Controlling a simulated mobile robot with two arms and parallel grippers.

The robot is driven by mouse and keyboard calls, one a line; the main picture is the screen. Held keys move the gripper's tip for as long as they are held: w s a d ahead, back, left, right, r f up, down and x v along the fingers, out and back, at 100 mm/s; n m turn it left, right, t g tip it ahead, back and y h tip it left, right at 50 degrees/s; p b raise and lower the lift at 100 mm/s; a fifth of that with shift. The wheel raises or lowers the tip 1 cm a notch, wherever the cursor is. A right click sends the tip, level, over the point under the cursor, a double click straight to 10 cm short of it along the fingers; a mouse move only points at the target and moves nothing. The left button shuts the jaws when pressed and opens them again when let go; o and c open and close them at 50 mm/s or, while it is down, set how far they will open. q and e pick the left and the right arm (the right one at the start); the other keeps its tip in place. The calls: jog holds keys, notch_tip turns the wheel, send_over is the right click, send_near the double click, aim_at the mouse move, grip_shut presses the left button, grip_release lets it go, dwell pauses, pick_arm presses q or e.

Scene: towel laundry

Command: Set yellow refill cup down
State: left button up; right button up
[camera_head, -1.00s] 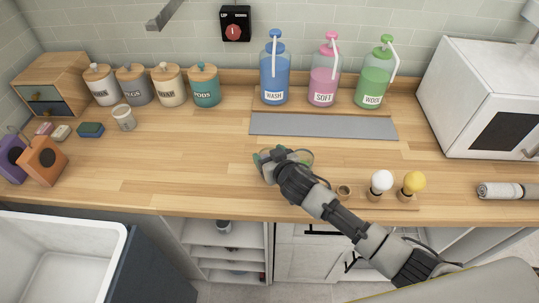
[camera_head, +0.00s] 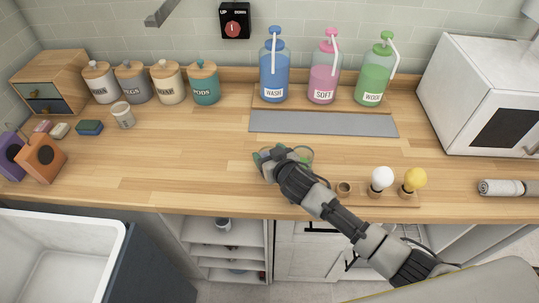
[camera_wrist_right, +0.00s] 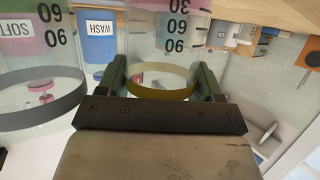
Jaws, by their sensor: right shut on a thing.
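My right gripper (camera_head: 273,157) is over the middle of the counter, in front of the grey mat. It is shut on the yellow refill cup, a clear cup with dark numbers and a yellow-olive band (camera_wrist_right: 160,80). In the right wrist view the band sits between the two fingers. In the head view the gripper mostly hides this cup, and I cannot tell whether its base touches the counter. A second clear cup with a grey band (camera_wrist_right: 40,105) stands close beside it; it shows just right of the gripper in the head view (camera_head: 304,155). My left gripper is out of view.
Behind are the grey mat (camera_head: 322,124) and the blue WASH (camera_head: 274,75), pink SOFT (camera_head: 324,82) and green WOOL (camera_head: 371,85) pump bottles. A wooden holder (camera_head: 404,201) with a white and a yellow bulb-shaped piece is right of the gripper. The counter left of it is clear.

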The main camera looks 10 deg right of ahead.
jog(key=shift+s+f, duration=0.4)
jog(key=shift+f, duration=0.35)
jog(key=o, duration=1)
jog(key=shift+s, duration=0.2)
jog(key=p+v, duration=0.3)
jog(key=shift+s+r, duration=0.1)
jog(key=shift+r, duration=0.35)
jog(key=p+v, duration=0.3)
jog(key=v, duration=0.3)
jog(key=shift+s+d+r, duration=0.2)
jog(key=shift+d+r, duration=0.05)
jog(key=shift+r, duration=0.3)
